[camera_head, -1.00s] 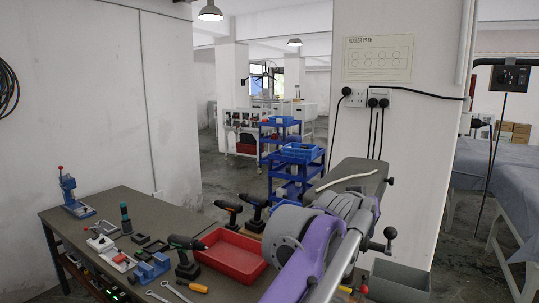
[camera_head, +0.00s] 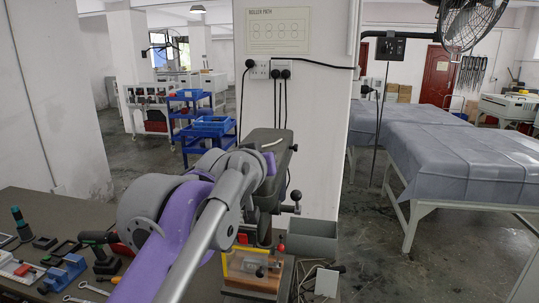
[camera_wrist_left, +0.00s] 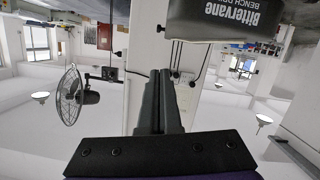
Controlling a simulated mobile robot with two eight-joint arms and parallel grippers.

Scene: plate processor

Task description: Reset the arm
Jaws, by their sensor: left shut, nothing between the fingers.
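My left arm (camera_head: 190,225), purple and grey, reaches from the bottom of the head view up to a dark grey bench drill (camera_head: 273,138). Its gripper is hidden behind the arm in the head view. In the left wrist view the left gripper (camera_wrist_left: 162,75) shows with its two dark fingers together and nothing between them. That view is upside down, and the drill's lettered housing (camera_wrist_left: 225,20) is close beside the fingertips, apart from them as far as I can tell. My right gripper is not in view.
A workbench (camera_head: 75,210) with tools is at lower left. A grey bin (camera_head: 312,238) and a yellow-framed fixture (camera_head: 245,262) stand by the drill. A white pillar (camera_head: 300,100) is behind it. Covered tables (camera_head: 470,165) and a fan (camera_head: 470,22) are at right, with open floor between.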

